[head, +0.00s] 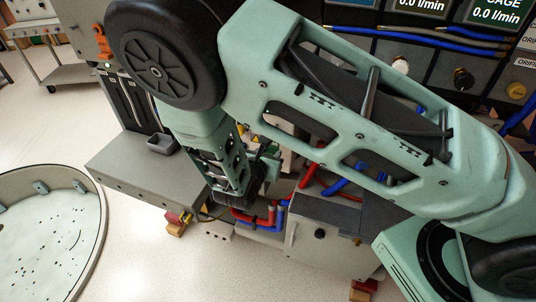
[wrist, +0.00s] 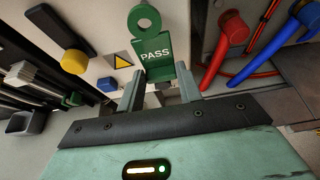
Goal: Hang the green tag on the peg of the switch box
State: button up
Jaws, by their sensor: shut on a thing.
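The green tag (wrist: 155,55) reads PASS and has a ring at its top. It stands upright between the two fingers of my gripper (wrist: 160,82), which is shut on its lower part. Behind it in the wrist view is a pale panel (wrist: 110,25) with a yellow warning triangle (wrist: 123,60) and a dark handle with a yellow knob (wrist: 74,61). I cannot tell whether this panel is the switch box, and I cannot make out a peg. In the head view my arm hides the tag.
A red valve handle (wrist: 233,28) and a blue one (wrist: 309,15), with hoses, are close on the right. A small green piece (wrist: 72,99) is at the lower left. In the head view a grey bench (head: 130,165) carries a small dark tray (head: 162,144); open floor lies in front.

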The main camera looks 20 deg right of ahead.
jog(key=shift+w+d, duration=0.65)
jog(key=shift+w, duration=0.05)
dwell(0.7)
jog(key=shift+w+d+b, duration=0.25)
jog(key=shift+b, duration=0.1)
jog(key=o, duration=1.1)
jog(key=shift+w, duration=0.1)
jog(key=shift+o, duration=0.2)
